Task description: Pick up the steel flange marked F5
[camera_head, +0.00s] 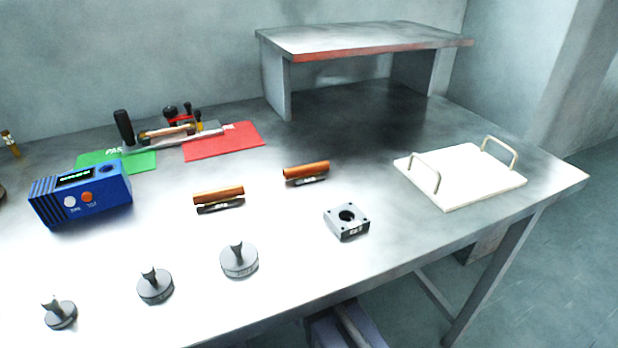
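A square grey steel flange (334,217) with a round centre hole and small corner holes lies flat on the metal table, right of centre. Three round grey steel pieces with upright stems stand along the front: one (239,264) left of the square flange, one (155,289) further left, and one (61,318) at the far left. I cannot read a mark F5 on any of them. Neither of my grippers is in view.
Two copper-coloured cylinders (218,194) (306,169) lie mid-table on dark labelled holders. A blue tester box (80,195), green mat (140,164), red mat (235,143) and clamp tool are left.

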